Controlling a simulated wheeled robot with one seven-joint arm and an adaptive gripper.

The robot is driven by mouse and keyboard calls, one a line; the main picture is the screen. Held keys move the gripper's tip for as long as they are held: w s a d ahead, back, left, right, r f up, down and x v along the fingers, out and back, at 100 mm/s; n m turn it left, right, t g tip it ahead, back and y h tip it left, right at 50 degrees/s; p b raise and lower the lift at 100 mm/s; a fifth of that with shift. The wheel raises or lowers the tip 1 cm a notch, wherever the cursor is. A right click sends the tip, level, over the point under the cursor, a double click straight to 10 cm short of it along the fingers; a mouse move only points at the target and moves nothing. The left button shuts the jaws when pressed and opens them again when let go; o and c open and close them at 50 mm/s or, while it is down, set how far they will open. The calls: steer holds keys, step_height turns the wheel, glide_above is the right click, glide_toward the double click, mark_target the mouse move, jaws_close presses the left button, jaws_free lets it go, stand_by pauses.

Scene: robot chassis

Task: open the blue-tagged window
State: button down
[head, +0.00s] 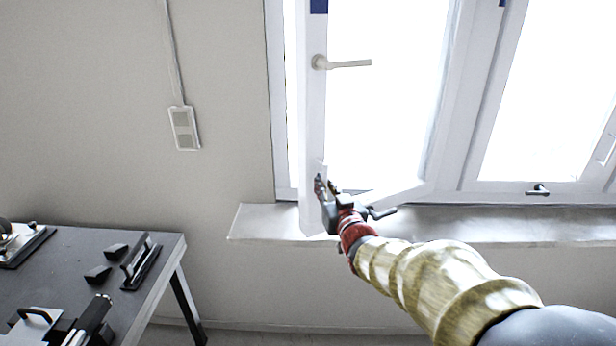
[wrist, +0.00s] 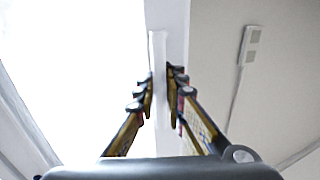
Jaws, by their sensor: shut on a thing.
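The window sash (head: 312,120) is white-framed with a blue tag (head: 319,6) at its upper left. It stands swung inward, its free left edge out over the sill and its right side still at the frame. Its lever handle (head: 342,64) points sideways to the right. My gripper (head: 325,184) is shut on the lower part of the sash's free edge, well below the handle. In the wrist view, the fingers (wrist: 163,80) lie on both sides of the white sash edge (wrist: 158,105). The exact contact at the fingertips is partly hidden.
A grey sill (head: 265,222) runs beneath the window. Another window pane (head: 555,100) with a dark lower handle (head: 538,190) is at the right. A dark table (head: 150,270) with several black parts stands at lower left. A switch box (head: 184,128) is on the wall.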

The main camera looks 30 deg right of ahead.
steer(key=shift+s+d, duration=0.15)
steer(key=shift+s, duration=1.1)
steer(key=shift+s+d, duration=0.15)
steer(key=shift+s, duration=1.05)
steer(key=c, duration=1.9)
jaws_free()
steer(key=v, duration=1.2)
